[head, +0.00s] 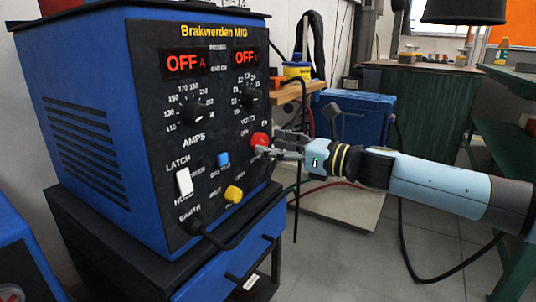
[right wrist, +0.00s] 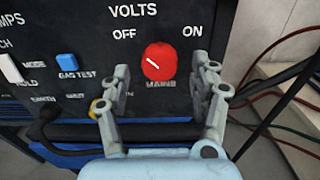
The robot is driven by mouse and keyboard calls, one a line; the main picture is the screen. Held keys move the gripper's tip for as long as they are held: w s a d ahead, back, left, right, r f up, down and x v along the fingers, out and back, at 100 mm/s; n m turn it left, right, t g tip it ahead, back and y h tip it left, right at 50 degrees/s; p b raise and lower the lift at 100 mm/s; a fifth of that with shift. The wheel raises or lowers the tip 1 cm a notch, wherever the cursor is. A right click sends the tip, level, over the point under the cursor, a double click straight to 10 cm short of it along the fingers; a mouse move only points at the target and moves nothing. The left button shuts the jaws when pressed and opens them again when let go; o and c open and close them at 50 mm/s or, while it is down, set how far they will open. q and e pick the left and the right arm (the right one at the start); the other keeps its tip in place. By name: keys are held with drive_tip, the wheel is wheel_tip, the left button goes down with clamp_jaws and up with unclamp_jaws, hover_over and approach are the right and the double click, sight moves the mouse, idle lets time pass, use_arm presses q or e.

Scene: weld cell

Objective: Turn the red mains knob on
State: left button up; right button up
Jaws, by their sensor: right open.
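The red mains knob (head: 259,140) is on the right side of the black front panel of the blue Brakwerden MIG welder (head: 89,120). In the right wrist view the knob (right wrist: 159,62) has a white mark that slants toward the upper left, on the OFF side. Both panel displays (head: 186,64) read OFF. My right gripper (head: 272,152) is open just in front of the knob. In the right wrist view its two fingers (right wrist: 158,92) stand left and right below the knob, apart from each other with nothing between them. My left gripper is not in view.
A blue gas test button (head: 223,159), a white switch (head: 184,182) and a yellow knob (head: 233,194) sit near the mains knob. A black cable (head: 208,236) leaves the panel below. Red and green hoses (right wrist: 275,98) hang to the right of the welder.

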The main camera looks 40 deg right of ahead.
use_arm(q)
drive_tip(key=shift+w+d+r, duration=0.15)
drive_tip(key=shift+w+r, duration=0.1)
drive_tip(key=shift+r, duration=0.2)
use_arm(e)
drive_tip(key=shift+r+x, duration=0.2)
drive_tip(key=shift+x, duration=0.65)
drive_tip(key=c, duration=1.1)
